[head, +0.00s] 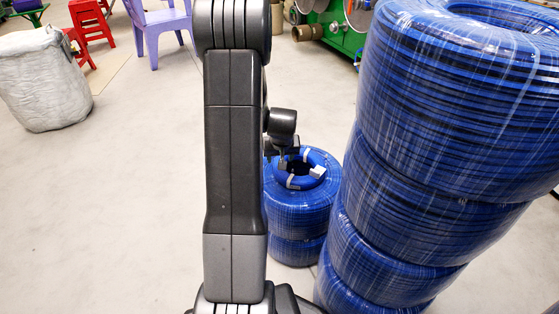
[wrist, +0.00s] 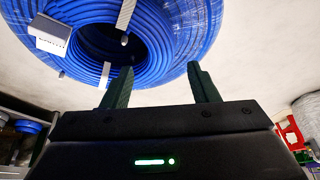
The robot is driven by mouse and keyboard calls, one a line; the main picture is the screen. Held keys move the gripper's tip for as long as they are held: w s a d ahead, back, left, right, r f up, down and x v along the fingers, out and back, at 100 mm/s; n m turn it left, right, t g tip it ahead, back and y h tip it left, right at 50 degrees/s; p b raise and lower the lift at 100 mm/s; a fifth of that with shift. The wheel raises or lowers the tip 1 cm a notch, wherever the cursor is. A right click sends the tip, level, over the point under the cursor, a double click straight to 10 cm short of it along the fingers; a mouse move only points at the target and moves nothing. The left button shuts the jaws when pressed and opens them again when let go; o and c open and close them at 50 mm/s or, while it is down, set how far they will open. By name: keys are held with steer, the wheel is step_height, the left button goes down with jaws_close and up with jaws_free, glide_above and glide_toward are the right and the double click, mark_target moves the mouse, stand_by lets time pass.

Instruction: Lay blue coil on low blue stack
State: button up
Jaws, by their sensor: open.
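The blue coil (head: 313,158), a small ring with white ties and a white tag, appears to lie on top of the low blue stack (head: 297,216). It also shows in the wrist view (wrist: 75,38), with the wrapped stack top (wrist: 172,40) around it. My gripper (head: 284,160) is at the coil's near left side, partly hidden by my arm. In the wrist view, my gripper's fingers (wrist: 162,80) are apart with nothing between them. The left fingertip overlaps the coil's edge in the picture; I cannot tell whether it touches.
A tall stack of wrapped blue coils (head: 420,150) stands close on the right. A grey sack (head: 45,80), a purple chair (head: 160,22) and red stools (head: 90,22) are at the back left. A green machine (head: 345,28) is at the back.

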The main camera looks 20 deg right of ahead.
steer(key=v, duration=0.4)
steer(key=shift+r+p, duration=0.2)
steer(key=shift+p, duration=0.2)
steer(key=shift+f, duration=0.15)
steer(key=b+x, duration=0.4)
steer(key=x, duration=0.8)
steer(key=shift+s+f, duration=0.1)
steer(key=shift+f, duration=0.05)
steer(key=shift+r+p, duration=0.75)
steer(key=shift+r, duration=1.05)
